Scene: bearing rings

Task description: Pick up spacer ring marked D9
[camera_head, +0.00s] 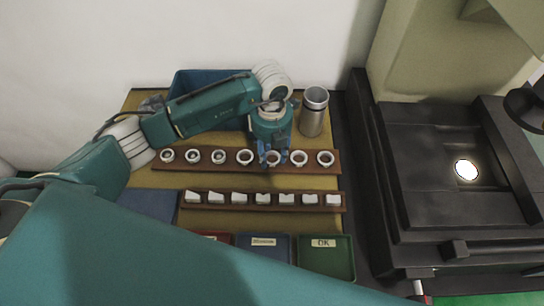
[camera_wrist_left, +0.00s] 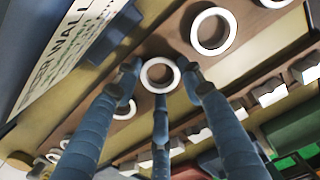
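A row of white rings stands on a brown rack (camera_head: 333,170). No D9 mark is legible, so I cannot tell which ring carries it. My left gripper (camera_head: 271,158) reaches down over one ring (camera_head: 273,158), third from the right end. In the left wrist view this ring (camera_wrist_left: 160,58) sits at the rack, between the spread blue fingertips of the left gripper (camera_wrist_left: 160,78). The fingers are open around it, with narrow gaps at its sides. A neighbouring ring (camera_wrist_left: 213,13) shows to its right. My right gripper is not in view.
A second rack (camera_head: 262,208) holds several white labels in front. Red, blue and green trays (camera_head: 340,265) lie nearer me. A metal cylinder (camera_head: 314,112) and a blue bin (camera_head: 190,82) stand behind. A dark machine (camera_head: 430,180) fills the right.

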